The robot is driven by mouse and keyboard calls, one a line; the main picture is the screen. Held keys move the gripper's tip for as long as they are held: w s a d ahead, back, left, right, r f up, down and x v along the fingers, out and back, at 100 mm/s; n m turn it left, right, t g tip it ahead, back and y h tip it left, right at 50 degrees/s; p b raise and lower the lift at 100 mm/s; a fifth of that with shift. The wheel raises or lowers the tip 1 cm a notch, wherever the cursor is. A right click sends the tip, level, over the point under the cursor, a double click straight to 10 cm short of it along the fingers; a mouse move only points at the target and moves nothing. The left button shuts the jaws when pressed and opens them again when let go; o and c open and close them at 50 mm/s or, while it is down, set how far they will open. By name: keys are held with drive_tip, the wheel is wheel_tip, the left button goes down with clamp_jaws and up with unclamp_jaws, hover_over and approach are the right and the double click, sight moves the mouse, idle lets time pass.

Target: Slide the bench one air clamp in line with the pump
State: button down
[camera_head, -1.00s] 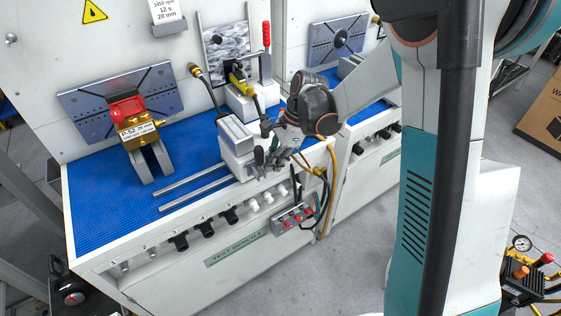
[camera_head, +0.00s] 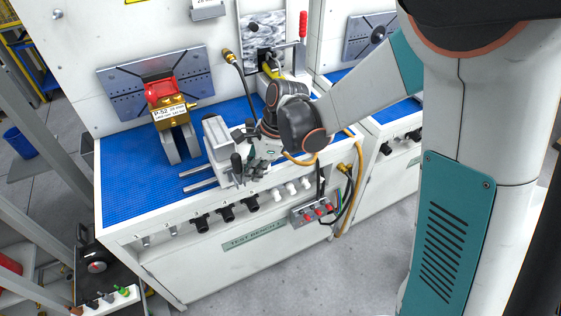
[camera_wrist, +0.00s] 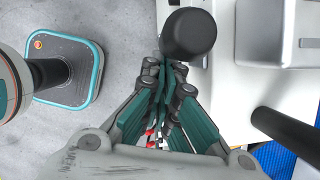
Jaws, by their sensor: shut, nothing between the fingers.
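The air clamp (camera_head: 214,132) is a grey block on two parallel metal rails (camera_head: 198,185) over the blue mat of the bench. The pump (camera_head: 170,112), gold with a red top and a P-52 label, stands to its left on grey legs. My gripper (camera_head: 244,160) is at the clamp's right front side. In the wrist view my gripper (camera_wrist: 168,78) is shut and empty beside a black round knob (camera_wrist: 188,38). The clamp's pale body (camera_wrist: 250,65) lies to the right there. I cannot tell whether the fingers touch the knob.
A hose (camera_head: 240,75) rises behind the clamp. A red-handled toggle (camera_head: 303,28) stands farther back. Black and white knobs (camera_head: 226,205) line the bench front, with a red-button box (camera_head: 314,211) at right. Blue mat (camera_head: 125,180) is clear at left.

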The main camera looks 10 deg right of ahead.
sight(240, 157)
drive_tip(key=s+a, duration=0.3)
drive_tip(key=a, duration=0.7)
drive_tip(key=shift+s+a, duration=0.2)
drive_tip(key=d+r+p, duration=0.1)
drive_tip(key=d+r, duration=0.1)
drive_tip(key=r, duration=0.1)
drive_tip(key=d+r+p, duration=0.1)
drive_tip(key=d+r, duration=0.2)
drive_tip(key=d+r+p, duration=0.1)
drive_tip(key=d+r, duration=0.1)
drive_tip(key=r, duration=0.1)
drive_tip(key=shift+w+d+r, duration=0.15)
drive_tip(key=shift+d+r, duration=0.05)
drive_tip(key=shift+d, duration=0.2)
drive_tip(key=shift+w, duration=0.1)
idle(0.6)
